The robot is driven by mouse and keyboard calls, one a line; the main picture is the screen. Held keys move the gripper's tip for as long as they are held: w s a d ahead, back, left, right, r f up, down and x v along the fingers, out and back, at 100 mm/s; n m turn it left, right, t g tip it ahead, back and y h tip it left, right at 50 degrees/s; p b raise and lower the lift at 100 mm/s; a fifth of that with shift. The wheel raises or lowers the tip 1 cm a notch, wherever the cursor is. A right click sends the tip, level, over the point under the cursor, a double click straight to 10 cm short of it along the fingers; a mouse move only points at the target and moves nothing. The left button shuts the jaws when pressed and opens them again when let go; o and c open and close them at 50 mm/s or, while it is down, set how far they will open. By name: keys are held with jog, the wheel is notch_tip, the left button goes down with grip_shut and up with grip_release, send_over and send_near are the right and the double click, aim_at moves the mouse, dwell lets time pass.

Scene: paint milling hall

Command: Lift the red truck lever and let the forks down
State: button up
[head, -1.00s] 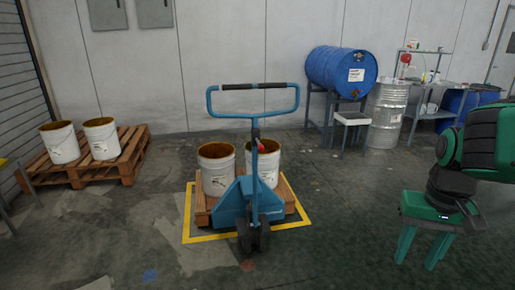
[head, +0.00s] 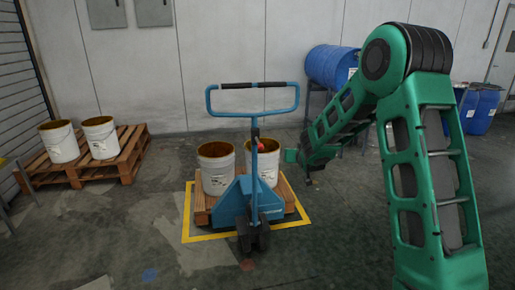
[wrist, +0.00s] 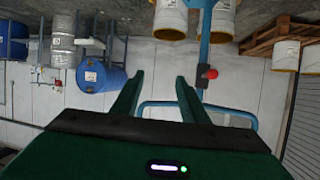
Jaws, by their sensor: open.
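The blue pallet truck (head: 233,203) stands with its tiller upright, topped by a loop handle (head: 253,86). The red lever (head: 260,146) is a small red knob on the tiller below the loop; it also shows in the wrist view (wrist: 212,73). My gripper (head: 290,156) is just right of the lever in the head view, partly hidden by my arm. In the wrist view my gripper (wrist: 159,77) is open and empty, its two green fingers apart; the knob lies to the right of both, not between them. The forks are hidden under the loaded pallet.
The wooden pallet (head: 203,213) carries two white buckets inside a yellow floor outline (head: 190,239). Another pallet (head: 77,178) with two buckets stands left. Blue drums (head: 328,66) are behind my arm at the back right. The floor left of the truck is clear.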

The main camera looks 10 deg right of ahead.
aim_at(259, 143)
jog(key=w+a+f+t, duration=0.1)
jog(key=w+a, duration=0.2)
jog(key=w+a+f+t+y, duration=0.1)
jog(key=w+a+t, duration=0.1)
jog(key=w+a, duration=0.1)
jog(key=w+a+f+t+y, duration=0.1)
jog(key=w+a+f, duration=0.1)
jog(key=a, duration=0.3)
jog(key=shift+w+t, duration=0.4)
jog(key=shift+w, duration=0.15)
jog(key=w, duration=0.9)
jog(key=shift+w, duration=0.35)
